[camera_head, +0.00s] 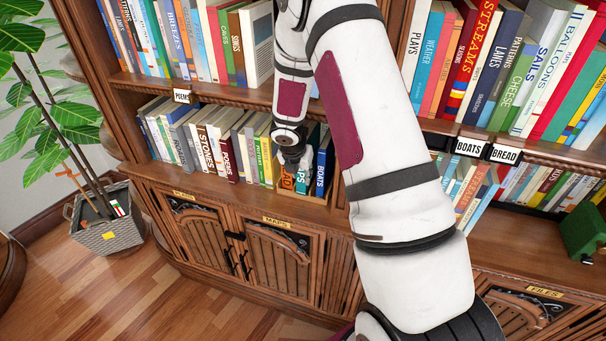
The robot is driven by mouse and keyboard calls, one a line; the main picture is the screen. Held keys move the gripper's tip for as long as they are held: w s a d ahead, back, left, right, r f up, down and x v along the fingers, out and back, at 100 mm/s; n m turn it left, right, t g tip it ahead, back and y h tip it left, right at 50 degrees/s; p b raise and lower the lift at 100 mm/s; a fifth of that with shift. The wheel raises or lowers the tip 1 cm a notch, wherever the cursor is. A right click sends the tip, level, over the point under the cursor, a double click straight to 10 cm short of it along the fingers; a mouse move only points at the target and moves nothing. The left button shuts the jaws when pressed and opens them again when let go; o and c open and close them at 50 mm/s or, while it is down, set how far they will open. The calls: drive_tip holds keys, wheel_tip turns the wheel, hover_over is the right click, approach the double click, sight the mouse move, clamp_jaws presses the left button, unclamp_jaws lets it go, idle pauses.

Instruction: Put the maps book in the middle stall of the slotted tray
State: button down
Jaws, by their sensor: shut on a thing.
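The maps book (303,182), a teal spine with the letters "APS" showing, stands upright on the lower shelf between an orange book (287,180) ending in "AD" and a blue boats book (322,178). My gripper (298,160) is over the maps book from above and is shut on it. The gripper hides the upper part of this book and of the orange book. The slotted tray (312,190) shows only as thin wooden edges by these books. Whether the maps book rests fully on the tray floor cannot be told.
Several books, including stones, poems and potatoes (264,152), stand to the left on the same shelf. The upper shelf edge (215,98) runs above my gripper. A green object (585,225) stands at far right, a potted plant (105,225) at left.

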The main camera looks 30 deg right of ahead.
drive_tip(key=shift+w+d+f, duration=0.25)
drive_tip(key=shift+d+f, duration=0.1)
drive_tip(key=shift+f, duration=0.15)
drive_tip(key=shift+w+d+f, duration=0.2)
drive_tip(key=shift+d+f, duration=0.1)
drive_tip(key=shift+f, duration=0.15)
drive_tip(key=c, duration=1.3)
unclamp_jaws()
drive_tip(key=shift+r, duration=0.1)
